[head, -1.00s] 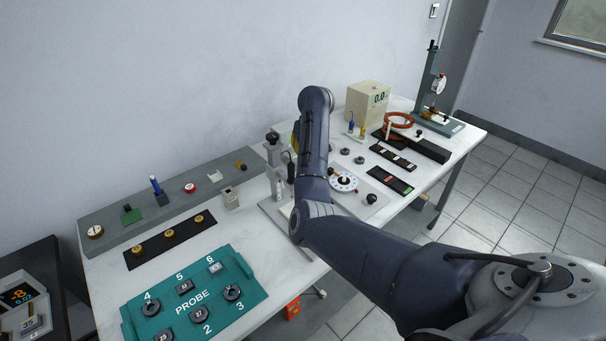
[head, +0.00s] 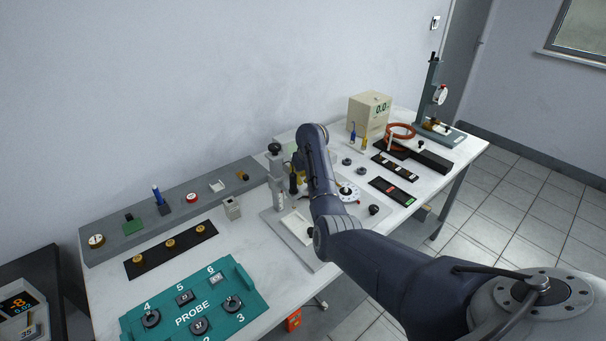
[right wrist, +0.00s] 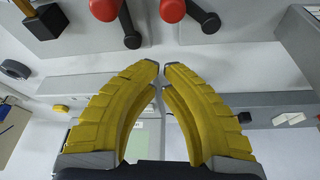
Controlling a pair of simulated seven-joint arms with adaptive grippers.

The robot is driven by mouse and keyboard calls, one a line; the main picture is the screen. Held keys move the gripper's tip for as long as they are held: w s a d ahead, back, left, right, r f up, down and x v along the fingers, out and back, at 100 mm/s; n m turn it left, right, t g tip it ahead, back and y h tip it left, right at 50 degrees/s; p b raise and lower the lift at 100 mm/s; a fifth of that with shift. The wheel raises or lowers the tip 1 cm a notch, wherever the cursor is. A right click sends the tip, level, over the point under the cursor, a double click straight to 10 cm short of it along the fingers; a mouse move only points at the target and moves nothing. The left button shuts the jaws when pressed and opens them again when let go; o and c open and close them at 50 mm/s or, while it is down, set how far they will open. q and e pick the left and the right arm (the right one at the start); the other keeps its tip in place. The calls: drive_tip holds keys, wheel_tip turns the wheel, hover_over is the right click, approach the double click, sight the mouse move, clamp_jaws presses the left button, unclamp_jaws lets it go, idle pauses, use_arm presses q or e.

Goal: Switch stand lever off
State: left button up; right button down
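A grey upright stand (head: 277,178) with a black knob on top rises from a pale plate in the middle of the bench, left of my right arm. In the right wrist view, two black levers with red ends (right wrist: 172,10) show at the top edge, beyond my fingertips and apart from them. I cannot tell which part is the stand lever or how it is set. My left gripper is out of view.
A teal PROBE tray (head: 195,306) lies at the front left. A grey strip (head: 130,226) with small parts runs along the back. A dial gauge stand (head: 431,88) and a beige display box (head: 364,112) stand at the right.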

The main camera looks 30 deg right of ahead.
drive_tip(key=shift+s+a+r, duration=0.1)
drive_tip(key=shift+s+a, duration=0.1)
drive_tip(key=shift+s, duration=1.75)
